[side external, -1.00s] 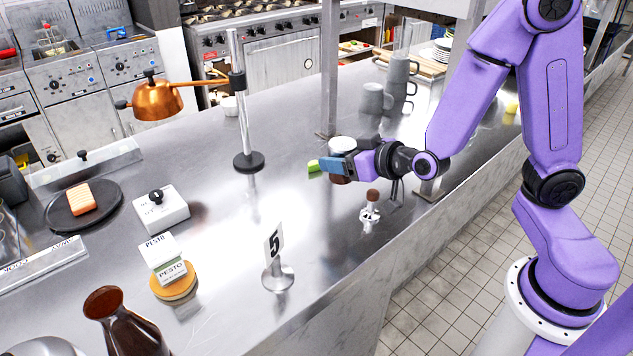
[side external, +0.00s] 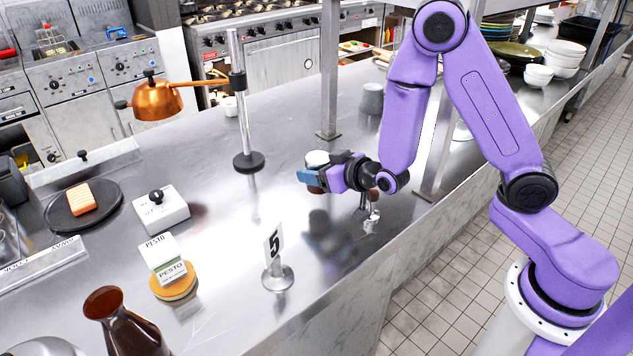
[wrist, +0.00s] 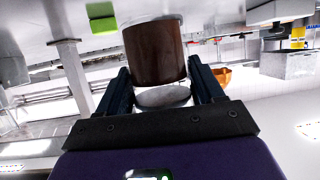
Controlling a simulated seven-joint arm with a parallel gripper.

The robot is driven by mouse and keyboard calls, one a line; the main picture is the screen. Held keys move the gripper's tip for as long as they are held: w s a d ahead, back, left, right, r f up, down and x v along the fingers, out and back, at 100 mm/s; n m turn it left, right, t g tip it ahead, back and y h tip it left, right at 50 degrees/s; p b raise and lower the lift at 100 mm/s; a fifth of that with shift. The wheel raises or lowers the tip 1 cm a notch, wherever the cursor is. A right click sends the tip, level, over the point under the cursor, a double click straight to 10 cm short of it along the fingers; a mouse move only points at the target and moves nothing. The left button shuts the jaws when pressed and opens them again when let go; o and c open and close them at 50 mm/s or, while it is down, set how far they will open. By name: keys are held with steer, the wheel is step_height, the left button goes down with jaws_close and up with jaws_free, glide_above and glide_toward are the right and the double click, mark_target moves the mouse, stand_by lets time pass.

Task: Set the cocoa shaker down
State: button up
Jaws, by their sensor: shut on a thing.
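The cocoa shaker has a brown body (wrist: 155,55) and a pale round end (wrist: 163,96) that faces my palm in the wrist view. My gripper (side external: 312,177) is shut on it, with one dark finger on each side. In the side external view the shaker's pale top (side external: 317,158) shows above the fingers, and most of its body is hidden behind them. A dark shadow lies on the steel counter (side external: 215,240) below and in front of my gripper, and the shaker looks held above the counter.
A table number stand (side external: 274,255) stands in front, left of my gripper. A small metal piece (side external: 372,214) stands just right of it. A lamp pole (side external: 243,110) rises behind left, and a shelf post (side external: 328,75) behind. A green block (wrist: 102,18) shows in the wrist view.

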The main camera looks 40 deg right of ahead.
steer(key=shift+w+f, duration=0.3)
steer(key=shift+f, duration=0.05)
steer(key=shift+w+f, duration=0.1)
steer(key=shift+f, duration=1.5)
steer(key=shift+f, duration=0.15)
steer(key=o, duration=1.1)
steer(key=shift+o, duration=0.2)
steer(key=shift+v, duration=2.1)
steer(key=v, duration=0.8)
steer(key=shift+a, duration=0.15)
